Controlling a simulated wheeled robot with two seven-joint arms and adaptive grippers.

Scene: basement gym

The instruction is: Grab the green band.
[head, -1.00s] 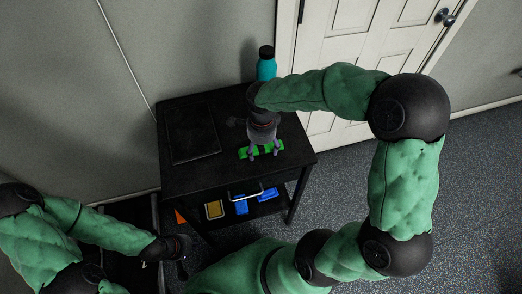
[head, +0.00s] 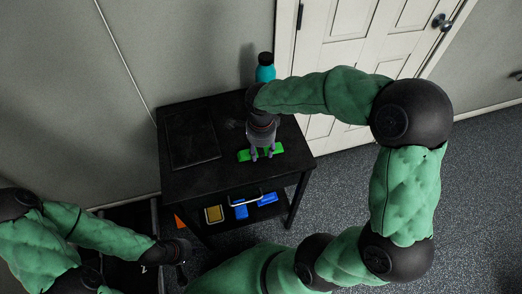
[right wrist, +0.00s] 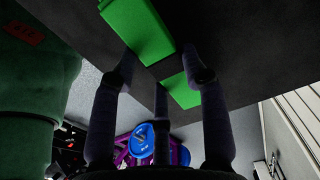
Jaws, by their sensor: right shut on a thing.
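The green band (head: 277,148) lies near the front of the black table's top, with green showing on both sides of my right gripper (head: 262,156). That gripper points down from above, shut on the band's middle. In the right wrist view, the fingers (right wrist: 165,78) are at the green band (right wrist: 138,27), whose two green parts show with a dark gap between them. My left gripper (head: 181,252) is low at the left, away from the band, and its fingers are too dark to read.
The black table (head: 225,180) also bears a dark flat panel (head: 192,137) at left and a teal bottle (head: 265,72) at the back. Blue items (head: 267,199) and a yellow item (head: 214,214) sit on the lower shelf. A white door (head: 345,110) stands behind.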

